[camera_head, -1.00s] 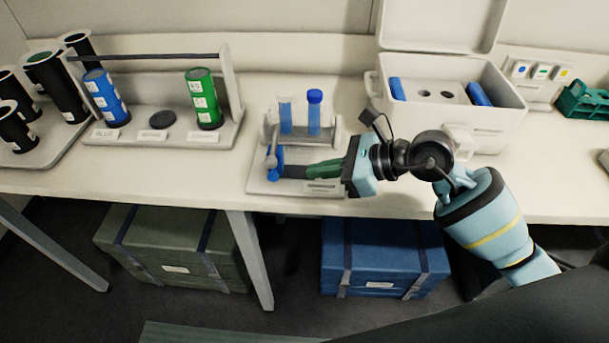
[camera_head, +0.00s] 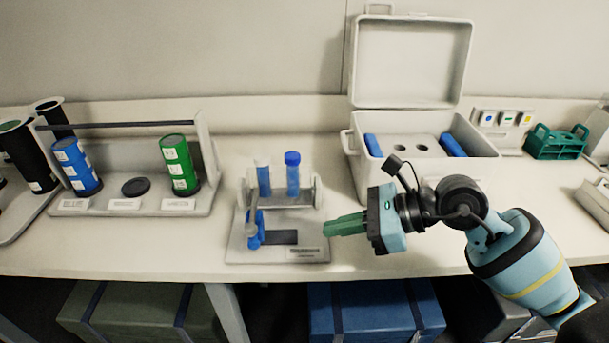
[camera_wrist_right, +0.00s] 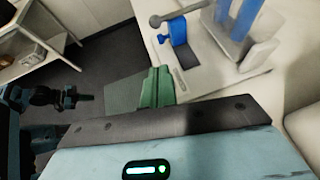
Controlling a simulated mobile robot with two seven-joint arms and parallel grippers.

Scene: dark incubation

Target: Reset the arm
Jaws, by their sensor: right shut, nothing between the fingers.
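My right gripper (camera_head: 328,228) is in the head view, its green fingers closed together and pointing left. It holds nothing and stands beside the right edge of a small white tube stand (camera_head: 240,252). In the right wrist view the green fingers (camera_wrist_right: 155,86) also show closed, with the stand beyond them. The stand bears two upright blue tubes (camera_head: 292,176) (camera_head: 263,178) and a blue clamp-like piece (camera_head: 254,232) at its front left. My right arm reaches in from the lower right. My left gripper is not in view.
An open white cool box (camera_head: 350,150) stands behind the gripper, with blue pieces inside. A rack with a blue canister (camera_head: 76,166) and a green canister (camera_head: 180,165) is at left. A green tube rack (camera_head: 556,143) is at right. The bench front between is clear.

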